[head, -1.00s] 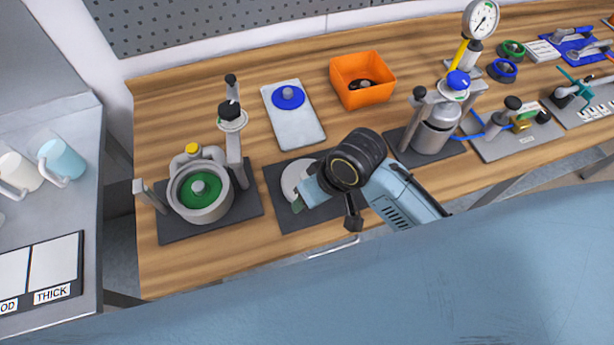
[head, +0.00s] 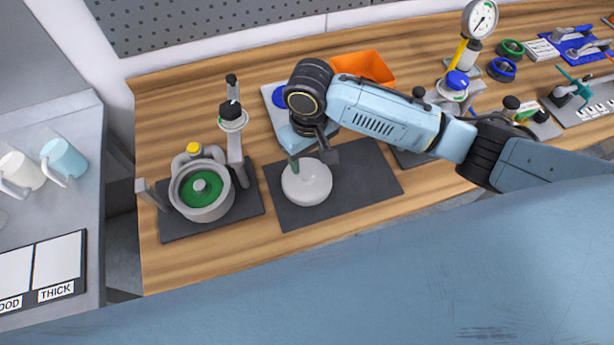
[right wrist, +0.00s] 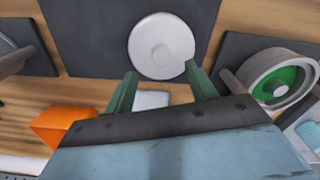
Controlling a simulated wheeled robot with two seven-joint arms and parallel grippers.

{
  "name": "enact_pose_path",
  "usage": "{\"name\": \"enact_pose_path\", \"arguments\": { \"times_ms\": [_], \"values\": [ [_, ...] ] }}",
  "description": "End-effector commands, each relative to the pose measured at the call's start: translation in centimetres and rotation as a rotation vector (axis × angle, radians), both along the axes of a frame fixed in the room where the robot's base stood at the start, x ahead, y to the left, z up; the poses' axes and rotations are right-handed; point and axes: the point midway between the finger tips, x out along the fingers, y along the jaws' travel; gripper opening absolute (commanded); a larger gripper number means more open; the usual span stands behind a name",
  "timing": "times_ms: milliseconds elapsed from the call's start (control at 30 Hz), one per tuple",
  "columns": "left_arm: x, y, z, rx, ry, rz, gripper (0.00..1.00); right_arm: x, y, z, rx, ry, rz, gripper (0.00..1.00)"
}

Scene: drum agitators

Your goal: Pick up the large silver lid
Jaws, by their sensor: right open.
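The large silver lid (head: 306,184) is a pale round disc with a small knob, lying on a dark mat (head: 364,178). It also shows in the right wrist view (right wrist: 160,48), beyond the fingertips. My right gripper (head: 313,161) is open and empty at the lid's far edge. In the right wrist view its green fingers (right wrist: 160,82) are spread apart, and the right fingertip overlaps the lid's rim in the picture. I cannot tell whether it touches. The knob is not between the fingers. My left gripper is not in view.
A grey pot with a green inside (head: 203,191) and an upright post stands left of the mat. Behind my right arm are a white board with a blue lid (head: 278,97) and an orange bin (head: 364,66). The mat right of the lid is clear.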

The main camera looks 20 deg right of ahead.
Motion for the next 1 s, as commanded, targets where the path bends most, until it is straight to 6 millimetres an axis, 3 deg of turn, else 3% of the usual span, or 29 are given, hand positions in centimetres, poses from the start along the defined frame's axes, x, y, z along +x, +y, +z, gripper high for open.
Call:
{"name": "enact_pose_path", "arguments": {
  "times_ms": [600, 900, 1000],
  "values": [
    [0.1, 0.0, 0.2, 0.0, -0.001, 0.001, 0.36, 0.5, 0.3, -6.9, 0.001, -0.001, 0.001, 0.56],
    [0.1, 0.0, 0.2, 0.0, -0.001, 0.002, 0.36, 0.5, 0.3, -7.3, 0.002, -0.002, 0.002, 0.56],
    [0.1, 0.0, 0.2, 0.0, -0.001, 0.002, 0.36, 0.5, 0.3, -7.3, 0.002, -0.002, 0.002, 0.43]
  ]
}}
